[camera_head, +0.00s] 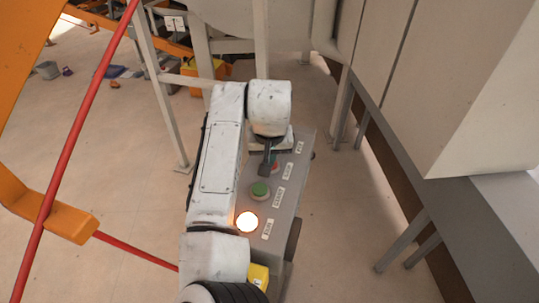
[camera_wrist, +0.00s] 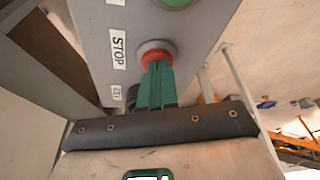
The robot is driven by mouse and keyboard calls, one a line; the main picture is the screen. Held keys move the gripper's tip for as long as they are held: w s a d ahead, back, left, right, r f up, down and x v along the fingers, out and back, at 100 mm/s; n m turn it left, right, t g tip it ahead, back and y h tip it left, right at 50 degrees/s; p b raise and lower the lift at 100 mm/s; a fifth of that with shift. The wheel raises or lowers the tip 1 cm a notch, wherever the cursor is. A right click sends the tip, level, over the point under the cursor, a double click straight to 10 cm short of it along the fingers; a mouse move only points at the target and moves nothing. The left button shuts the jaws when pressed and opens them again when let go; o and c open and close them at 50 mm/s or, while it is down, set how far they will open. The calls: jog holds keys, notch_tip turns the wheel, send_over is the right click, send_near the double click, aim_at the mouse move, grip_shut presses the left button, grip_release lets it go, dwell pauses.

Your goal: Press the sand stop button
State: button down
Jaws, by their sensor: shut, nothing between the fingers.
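The red stop button (camera_wrist: 155,46) sits in a pale ring on the grey control panel (camera_wrist: 88,28), beside a label reading STOP. In the head view the red button (camera_head: 275,165) shows only in part behind my gripper. My gripper (camera_wrist: 157,68) is shut and empty, its fingertips over the lower part of the red button in the wrist view. In the head view my gripper (camera_head: 264,174) points down at the panel beside it. I cannot tell whether the tips touch the button.
A green button (camera_head: 260,190) and a lit lamp (camera_head: 247,222) are nearer on the same panel. A grey-topped bench (camera_head: 440,225) stands at right. Metal legs (camera_head: 165,110) stand behind at left. A red bar (camera_head: 75,140) crosses the left side.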

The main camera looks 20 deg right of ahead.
jog(key=shift+s+f, duration=0.2)
jog(key=shift+f, duration=1.1)
jog(key=shift+r, duration=0.45)
notch_tip(320, 180, up, 5)
jog(key=p, duration=0.4)
jog(key=shift+w, duration=0.15)
jog(key=b+v, duration=0.2)
jog(key=v, duration=0.7)
jog(key=shift+r+b, duration=0.2)
jog(key=shift+b, duration=0.2)
jog(key=shift+a, duration=0.1)
